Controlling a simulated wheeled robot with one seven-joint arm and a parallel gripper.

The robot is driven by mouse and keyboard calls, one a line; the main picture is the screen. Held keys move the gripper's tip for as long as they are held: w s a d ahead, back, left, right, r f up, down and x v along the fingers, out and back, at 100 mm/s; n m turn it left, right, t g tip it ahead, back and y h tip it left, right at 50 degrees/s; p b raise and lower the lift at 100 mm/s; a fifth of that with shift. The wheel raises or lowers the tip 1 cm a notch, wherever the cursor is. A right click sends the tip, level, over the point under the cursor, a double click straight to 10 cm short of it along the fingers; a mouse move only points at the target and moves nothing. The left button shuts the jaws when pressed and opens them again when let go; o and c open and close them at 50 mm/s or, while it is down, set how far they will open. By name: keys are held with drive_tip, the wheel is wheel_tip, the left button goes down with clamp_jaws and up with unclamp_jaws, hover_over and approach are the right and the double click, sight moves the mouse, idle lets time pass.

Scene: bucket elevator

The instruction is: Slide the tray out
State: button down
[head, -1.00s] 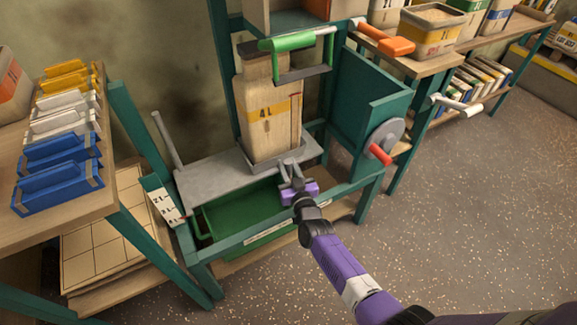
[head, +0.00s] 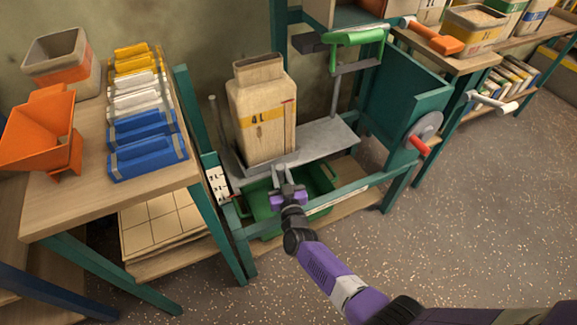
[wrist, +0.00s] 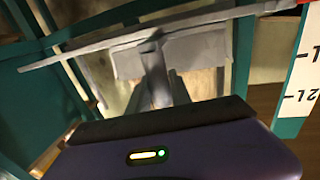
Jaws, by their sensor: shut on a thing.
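The tray (head: 287,159) is a thin grey holder under a tan container (head: 262,112) with a yellow 4L band. It lies on a grey shelf plate (head: 325,138), at the plate's left end. The container stands upright on it. My gripper (head: 281,180) is at the tray's front edge, shut on what looks like its short grey handle. The gripper hides most of the handle. In the wrist view a grey bar (wrist: 155,70) runs up from behind my purple gripper body to a wide grey edge; the exact hold is hard to see.
A green-handled lever (head: 356,38) is above and right of the container. A grey post (head: 215,125) stands just left. A green bin (head: 322,180) sits below the plate, behind a teal rail. The plate's right part is clear.

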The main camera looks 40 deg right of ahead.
drive_tip(key=shift+w+a+p, duration=0.15)
drive_tip(key=shift+w+a, duration=0.05)
drive_tip(key=shift+a, duration=0.6)
drive_tip(key=shift+w+a+p, duration=0.1)
drive_tip(key=shift+w+a, duration=0.15)
drive_tip(key=shift+a, duration=0.55)
drive_tip(key=shift+w+a+p, duration=0.15)
drive_tip(key=shift+w+a, duration=0.05)
drive_tip(key=shift+a, duration=0.6)
drive_tip(key=shift+a, duration=0.1)
drive_tip(key=c, duration=1.2)
unclamp_jaws()
drive_tip(key=shift+o, duration=0.2)
drive_tip(key=shift+s, duration=0.1)
drive_tip(key=p, duration=0.3)
approach(262, 164)
drive_tip(key=v, duration=0.3)
drive_tip(key=shift+f, duration=0.2)
